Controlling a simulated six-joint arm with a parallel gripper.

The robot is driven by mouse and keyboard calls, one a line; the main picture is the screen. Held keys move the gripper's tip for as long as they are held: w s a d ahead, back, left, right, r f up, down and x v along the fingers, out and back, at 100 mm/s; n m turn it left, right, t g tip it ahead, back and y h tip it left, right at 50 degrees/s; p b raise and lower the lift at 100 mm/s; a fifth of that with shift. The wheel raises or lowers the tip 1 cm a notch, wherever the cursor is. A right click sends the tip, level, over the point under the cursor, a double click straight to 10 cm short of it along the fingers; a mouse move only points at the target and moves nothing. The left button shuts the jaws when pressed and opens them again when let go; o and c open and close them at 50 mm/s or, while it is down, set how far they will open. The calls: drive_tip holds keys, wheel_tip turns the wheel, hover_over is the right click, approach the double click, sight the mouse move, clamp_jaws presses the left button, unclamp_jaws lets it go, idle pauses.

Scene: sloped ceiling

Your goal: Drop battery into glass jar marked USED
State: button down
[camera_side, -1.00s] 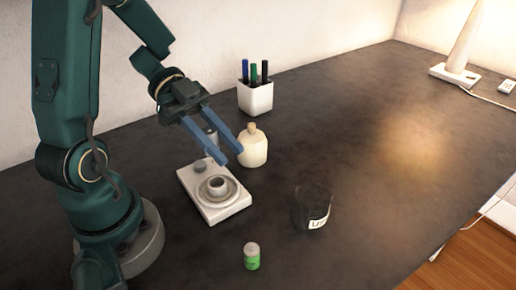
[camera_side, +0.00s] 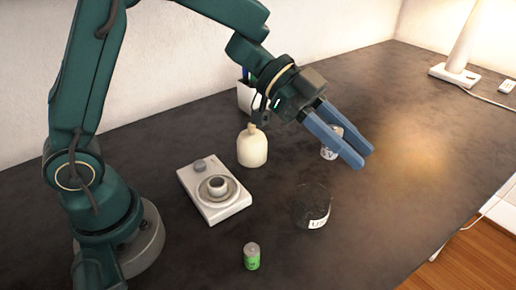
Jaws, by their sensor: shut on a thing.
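My gripper (camera_side: 363,157) has long blue fingers and hangs above the table, to the upper right of the jar. It is shut on a small pale cylinder with dark marks (camera_side: 329,153), which the near finger partly hides. It may be a battery, but I cannot read its marks. The dark-looking glass jar (camera_side: 312,205) stands upright on the table, with a white label; only a "U" and part of another letter show. A green cylinder with a silver top (camera_side: 251,257), like a battery, stands upright in front of the jar, to the left.
A white device with a round dish and a knob (camera_side: 226,208) lies left of the jar. A cream stoppered bottle (camera_side: 252,150) stands behind it. A white pen cup (camera_side: 245,97) is partly hidden by my arm. A lamp (camera_side: 455,72) stands at the back right. The table's right side is open.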

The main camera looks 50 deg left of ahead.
wheel_tip(320, 180, down, 6)
drive_tip(key=d, duration=0.1)
drive_tip(key=shift+s+m+g, duration=0.3)
drive_tip(key=shift+s, duration=0.1)
drive_tip(key=shift+d+f, duration=0.1)
drive_tip(key=c, duration=0.5)
unclamp_jaws()
drive_tip(key=shift+c, duration=0.2)
